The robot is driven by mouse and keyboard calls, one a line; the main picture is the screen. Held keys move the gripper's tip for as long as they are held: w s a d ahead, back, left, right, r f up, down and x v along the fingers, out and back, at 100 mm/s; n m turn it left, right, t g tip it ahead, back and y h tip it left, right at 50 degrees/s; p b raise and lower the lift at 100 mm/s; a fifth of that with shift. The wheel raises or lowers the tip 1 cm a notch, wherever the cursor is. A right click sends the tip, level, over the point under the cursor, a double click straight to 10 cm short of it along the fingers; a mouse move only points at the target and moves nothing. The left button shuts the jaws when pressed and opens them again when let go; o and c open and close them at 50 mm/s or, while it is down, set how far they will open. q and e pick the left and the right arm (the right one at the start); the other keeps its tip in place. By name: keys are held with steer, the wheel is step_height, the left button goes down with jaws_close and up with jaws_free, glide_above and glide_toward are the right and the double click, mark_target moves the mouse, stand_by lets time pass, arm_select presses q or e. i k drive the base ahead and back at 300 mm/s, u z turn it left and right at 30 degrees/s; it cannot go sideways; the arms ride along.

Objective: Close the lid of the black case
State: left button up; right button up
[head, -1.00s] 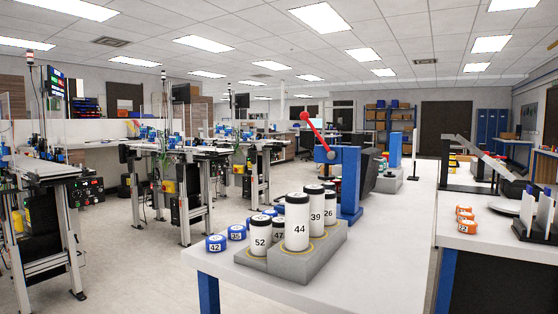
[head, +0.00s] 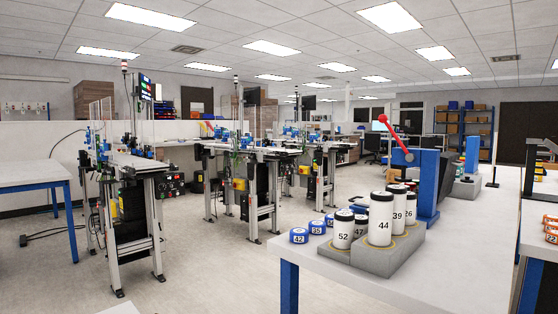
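I cannot make out a black case or its lid in the head view. Neither of my grippers is in view, so I cannot see whether they are open or shut.
A white table (head: 447,275) at the right carries a grey block (head: 385,257) with numbered white cylinders (head: 380,220), blue caps (head: 299,236) and a blue lever press (head: 428,183). Conveyor stations (head: 135,165) stand left and centre. A white table (head: 30,176) is far left. Open floor (head: 215,275) lies between.

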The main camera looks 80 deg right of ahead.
mark_target(449, 160)
steer(key=u, duration=0.15)
steer(key=k, duration=2.6)
steer(key=z, duration=0.65)
